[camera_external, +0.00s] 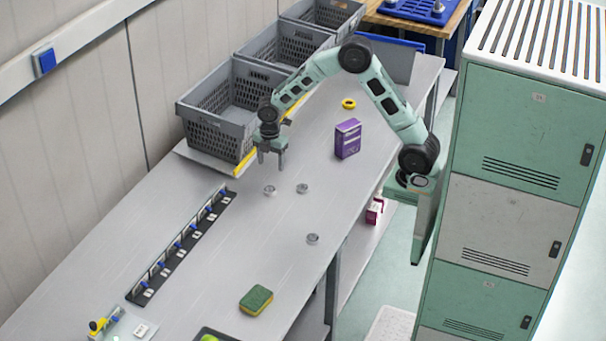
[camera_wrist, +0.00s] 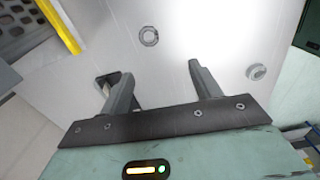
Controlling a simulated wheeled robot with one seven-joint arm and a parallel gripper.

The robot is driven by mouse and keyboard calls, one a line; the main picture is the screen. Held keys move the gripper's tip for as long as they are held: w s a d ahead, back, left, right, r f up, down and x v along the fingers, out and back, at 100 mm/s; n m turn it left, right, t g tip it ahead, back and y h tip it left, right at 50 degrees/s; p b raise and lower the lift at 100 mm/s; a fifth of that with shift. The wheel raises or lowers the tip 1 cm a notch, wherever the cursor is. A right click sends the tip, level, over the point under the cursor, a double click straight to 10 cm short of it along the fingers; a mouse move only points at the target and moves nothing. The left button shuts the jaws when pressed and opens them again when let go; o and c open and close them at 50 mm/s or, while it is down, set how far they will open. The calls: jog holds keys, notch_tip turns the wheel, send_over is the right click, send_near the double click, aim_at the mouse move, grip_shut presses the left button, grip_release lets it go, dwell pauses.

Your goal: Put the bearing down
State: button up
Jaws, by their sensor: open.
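My gripper (camera_external: 271,163) hangs over the grey bench, jaws open and pointing down. In the wrist view its two fingers (camera_wrist: 156,72) are spread with nothing between them. A small silver ring-shaped bearing (camera_external: 269,190) lies on the bench just below and in front of the gripper. Two similar small silver round parts lie nearby: one to its right (camera_external: 302,188) and one closer to the front edge (camera_external: 312,239). The wrist view shows a ring (camera_wrist: 149,36) beyond the fingertips and another round part (camera_wrist: 256,71) to the right; I cannot tell which is which.
Grey crates (camera_external: 215,130) line the back left of the bench. A purple box (camera_external: 347,139) and a yellow ring (camera_external: 349,103) stand to the right. A black hook rack (camera_external: 180,245) and a green sponge (camera_external: 256,299) are nearer the camera. Bench around the silver parts is clear.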

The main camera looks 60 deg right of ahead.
jog(key=s+a+r+m, duration=0.1)
jog(key=s+a+r, duration=0.15)
jog(key=s, duration=0.25)
jog(key=s+a+r+m, duration=0.1)
jog(key=s+a, duration=0.3)
jog(key=s, duration=0.1)
jog(key=s+a+r+m, duration=0.1)
jog(key=s+m, duration=0.6)
jog(key=s, duration=1.4)
jog(key=shift+s+r+m, duration=0.15)
jog(key=shift+r+m, duration=0.05)
jog(key=shift+m, duration=0.2)
jog(key=o, duration=0.8)
jog(key=shift+w+a+r+m+y+p, duration=0.15)
jog(key=shift+w+r+m+y+p, duration=0.15)
jog(key=shift+p, duration=0.15)
jog(key=w+d+r+m+p, duration=0.1)
jog(key=w+d+m+p, duration=0.2)
jog(key=w+m+p, duration=0.5)
jog(key=w+d+r+m+p, duration=0.1)
jog(key=w+d+m+p, duration=0.4)
jog(key=w+m, duration=0.5)
jog(key=w+d+f+m+p, duration=0.3)
jog(key=w+d+m+p, duration=0.15)
jog(key=d+m, duration=0.25)
jog(key=shift+h, duration=0.4)
notch_tip(320, 180, down, 10)
jog(key=b, duration=0.9)
jog(key=shift+s+d+f, duration=0.1)
jog(key=shift+d, duration=0.05)
